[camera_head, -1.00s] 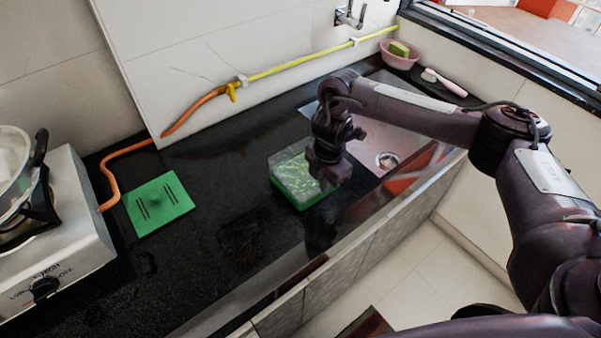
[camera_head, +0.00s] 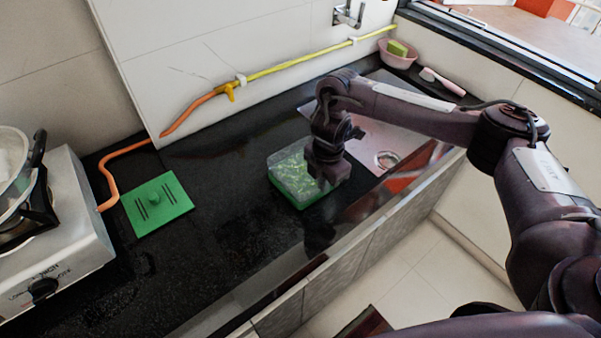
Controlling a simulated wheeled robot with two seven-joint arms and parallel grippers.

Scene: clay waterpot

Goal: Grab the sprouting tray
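The sprouting tray (camera_head: 287,171) is a clear box with green sprouts inside and a green base. It sits on the black counter (camera_head: 225,215), left of the sink. My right gripper (camera_head: 325,182) points down at the tray's right side and covers part of its right edge. Its fingertips are hidden or too dark to make out, so I cannot tell whether it grips the tray wall. My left gripper is not in view.
A gas stove (camera_head: 60,240) with a pot (camera_head: 12,165) stands at the left. An orange and yellow hose (camera_head: 285,68) runs along the wall. The sink (camera_head: 385,140) is behind my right forearm. A pink bowl (camera_head: 398,60) and a brush (camera_head: 443,82) sit at the back right.

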